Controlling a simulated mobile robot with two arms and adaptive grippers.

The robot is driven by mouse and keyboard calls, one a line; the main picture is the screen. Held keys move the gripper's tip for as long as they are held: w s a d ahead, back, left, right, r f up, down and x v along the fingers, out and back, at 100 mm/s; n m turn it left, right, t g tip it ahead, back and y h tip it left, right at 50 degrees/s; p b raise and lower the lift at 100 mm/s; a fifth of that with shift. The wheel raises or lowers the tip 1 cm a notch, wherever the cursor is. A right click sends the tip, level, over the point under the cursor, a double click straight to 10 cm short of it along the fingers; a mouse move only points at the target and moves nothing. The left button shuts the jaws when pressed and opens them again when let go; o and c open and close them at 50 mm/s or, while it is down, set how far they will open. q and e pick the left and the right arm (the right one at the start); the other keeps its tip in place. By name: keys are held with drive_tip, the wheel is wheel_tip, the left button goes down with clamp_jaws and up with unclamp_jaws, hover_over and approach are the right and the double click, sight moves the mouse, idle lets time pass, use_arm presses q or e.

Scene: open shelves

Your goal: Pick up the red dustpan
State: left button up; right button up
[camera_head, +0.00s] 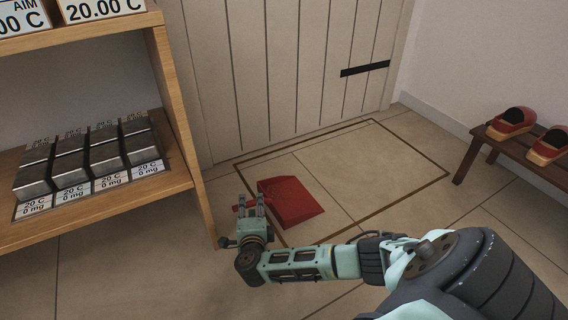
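The red dustpan (290,201) lies on the tiled floor inside a dark outlined rectangle, in front of the pale door. Its short handle points left, toward the shelf. My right gripper (252,199) is at the handle, with its fingers pointing away toward the door. The two fingers stand apart with a gap between them, and they cover part of the handle. I cannot tell whether they touch it. My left gripper is not in view.
A wooden shelf (180,120) with several metal blocks (84,158) and labels stands close on the left. A dark wooden bench (482,150) with red-and-black shoes (511,122) is at the right. The floor between the dustpan and the bench is clear.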

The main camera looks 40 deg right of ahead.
clamp_jaws()
idle(0.4)
